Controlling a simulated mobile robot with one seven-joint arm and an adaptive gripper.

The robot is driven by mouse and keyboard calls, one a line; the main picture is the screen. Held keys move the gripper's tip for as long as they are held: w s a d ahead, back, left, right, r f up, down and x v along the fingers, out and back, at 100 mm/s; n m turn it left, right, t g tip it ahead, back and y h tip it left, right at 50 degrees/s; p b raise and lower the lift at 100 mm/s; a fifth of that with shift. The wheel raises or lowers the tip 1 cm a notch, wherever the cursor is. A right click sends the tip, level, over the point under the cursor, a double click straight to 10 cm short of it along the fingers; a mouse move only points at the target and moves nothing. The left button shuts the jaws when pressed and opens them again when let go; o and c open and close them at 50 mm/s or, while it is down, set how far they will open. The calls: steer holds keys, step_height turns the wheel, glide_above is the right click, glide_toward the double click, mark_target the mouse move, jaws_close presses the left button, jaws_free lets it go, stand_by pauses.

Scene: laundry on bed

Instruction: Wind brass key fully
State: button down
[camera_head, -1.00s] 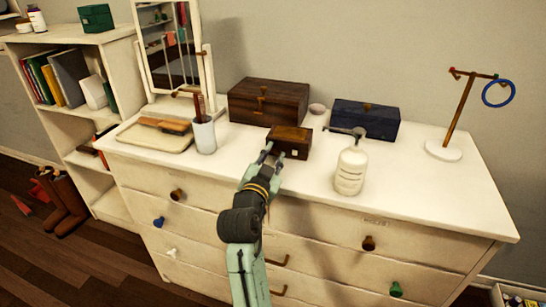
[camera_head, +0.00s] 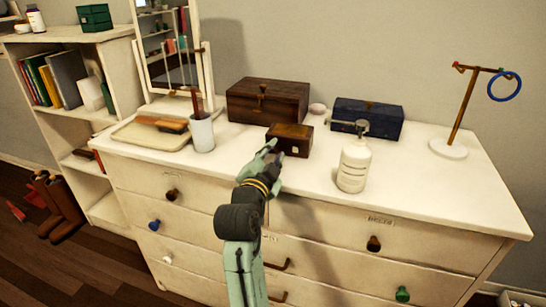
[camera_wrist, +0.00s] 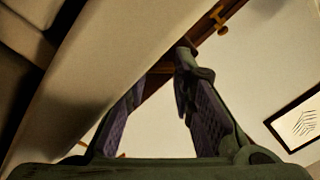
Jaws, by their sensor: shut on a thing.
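The small brown wooden box (camera_head: 290,134) sits on the white dresser top, in front of a larger dark wooden chest. My gripper (camera_head: 270,147) is at the box's left front side, its fingertips at the box. I cannot make out the brass key in the head view; the fingers hide that spot. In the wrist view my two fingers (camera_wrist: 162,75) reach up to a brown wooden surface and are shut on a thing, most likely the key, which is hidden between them. A small brass-coloured fitting (camera_wrist: 220,19) shows beyond the fingertips.
The wooden chest (camera_head: 267,103) and a dark blue box (camera_head: 367,121) stand behind. A white pump bottle (camera_head: 354,167) is close on the right. A cup (camera_head: 202,134), a tray (camera_head: 136,139) and a mirror stand left. A hoop stand (camera_head: 449,149) is far right.

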steer(key=c, duration=1.4)
jaws_free()
steer(key=shift+o, duration=0.2)
